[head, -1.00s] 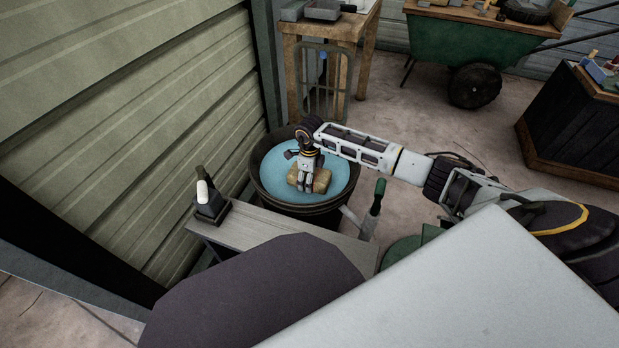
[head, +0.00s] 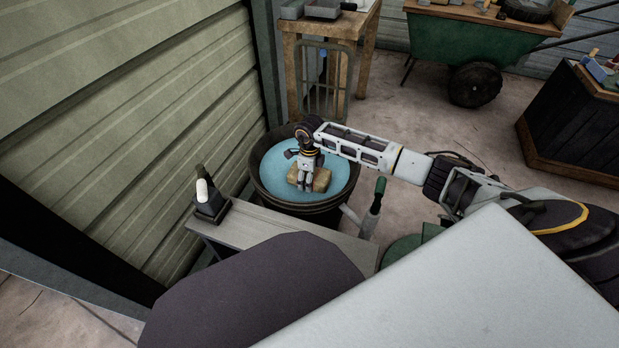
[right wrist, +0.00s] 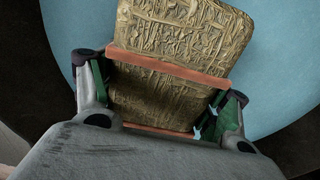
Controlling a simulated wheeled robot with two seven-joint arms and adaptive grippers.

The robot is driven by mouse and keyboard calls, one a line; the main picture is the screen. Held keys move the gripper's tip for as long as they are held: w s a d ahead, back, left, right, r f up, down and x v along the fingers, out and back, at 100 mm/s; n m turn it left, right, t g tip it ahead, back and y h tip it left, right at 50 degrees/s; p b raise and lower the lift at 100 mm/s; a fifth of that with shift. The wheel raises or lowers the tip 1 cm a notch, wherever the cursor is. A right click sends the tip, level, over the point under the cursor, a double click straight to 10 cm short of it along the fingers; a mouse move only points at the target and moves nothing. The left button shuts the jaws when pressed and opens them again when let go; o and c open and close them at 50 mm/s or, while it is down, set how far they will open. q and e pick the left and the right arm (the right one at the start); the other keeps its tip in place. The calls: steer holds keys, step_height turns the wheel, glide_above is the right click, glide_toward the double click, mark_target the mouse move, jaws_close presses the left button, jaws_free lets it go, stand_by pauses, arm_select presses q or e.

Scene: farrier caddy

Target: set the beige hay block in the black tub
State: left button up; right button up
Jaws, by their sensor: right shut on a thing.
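The beige hay block (head: 321,180) is at the black tub (head: 262,184), over its blue inside, in the head view. My right gripper (head: 304,188) is shut on the hay block. In the right wrist view the block (right wrist: 185,40), with reddish bands around it, sits between the fingers of the right gripper (right wrist: 165,95). Blue lies behind it, with the tub's dark rim (right wrist: 60,25) at the left. I cannot tell whether the block touches the blue surface. My left gripper is not in view.
A grey bench (head: 290,236) stands in front of the tub, with a dark holder (head: 211,207) at its left end. A green-handled tool (head: 377,197) is right of the tub. A wooden table (head: 330,28) stands behind, and a ribbed wall is at the left.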

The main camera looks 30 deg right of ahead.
steer(key=shift+f, duration=0.25)
stand_by(0.3)
steer(key=o, duration=1.7)
steer(key=shift+r, duration=0.1)
steer(key=shift+r, duration=5.9)
